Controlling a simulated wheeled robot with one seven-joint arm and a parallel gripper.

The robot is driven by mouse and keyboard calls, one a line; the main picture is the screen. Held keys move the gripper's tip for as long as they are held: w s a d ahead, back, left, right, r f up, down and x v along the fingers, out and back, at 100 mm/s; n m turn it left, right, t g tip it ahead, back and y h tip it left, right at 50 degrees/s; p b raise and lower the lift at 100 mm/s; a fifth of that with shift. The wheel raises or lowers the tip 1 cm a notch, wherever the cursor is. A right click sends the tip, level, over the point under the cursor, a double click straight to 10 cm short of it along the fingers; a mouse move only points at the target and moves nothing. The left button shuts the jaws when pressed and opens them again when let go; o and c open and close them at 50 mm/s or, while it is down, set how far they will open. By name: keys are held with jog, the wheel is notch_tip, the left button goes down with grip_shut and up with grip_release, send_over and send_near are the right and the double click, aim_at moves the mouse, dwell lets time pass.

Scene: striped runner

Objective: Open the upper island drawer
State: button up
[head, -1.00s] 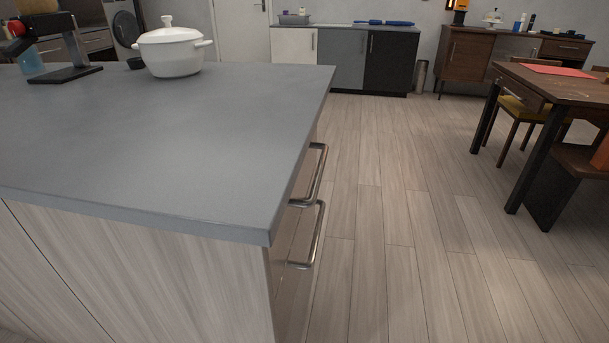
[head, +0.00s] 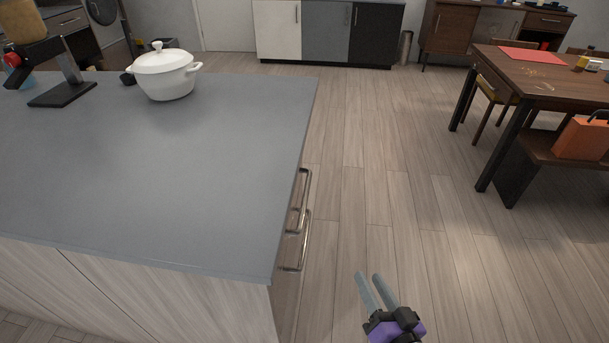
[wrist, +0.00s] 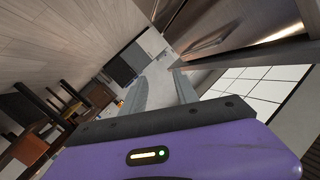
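The island (head: 170,180) has a grey top and pale wood sides. On its right face, the upper drawer's metal bar handle (head: 306,186) sits just under the worktop edge, with the lower drawer's handle (head: 305,254) below it. Both drawers look shut, though their fronts are seen at a steep angle. My gripper (head: 369,276) is right of the handles and nearer the camera, apart from them. Its two grey fingers are spread with an empty gap, which also shows in the wrist view (wrist: 163,88). Shiny drawer fronts appear at that view's upper right.
A white lidded pot (head: 165,73) and a dark stand (head: 62,93) are on the island. A wooden table (head: 545,85) and a bench with an orange bag (head: 582,138) stand at right. The floor (head: 400,170) between is clear.

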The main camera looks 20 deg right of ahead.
jog(key=w+d+r+m+y+p, duration=0.1)
jog(key=w+r+m+p, duration=0.35)
jog(key=w, duration=0.75)
jog(key=m+y+p, duration=0.2)
jog(key=y+p, duration=0.2)
jog(key=y, duration=0.1)
send_near(305, 197)
jog(key=w, duration=0.3)
jog(key=x, duration=0.5)
jog(key=f+x, duration=0.1)
jog(key=x, duration=0.1)
jog(key=shift+a+f, duration=0.1)
jog(key=shift+a, duration=0.3)
jog(key=shift+c, duration=0.5)
grip_shut()
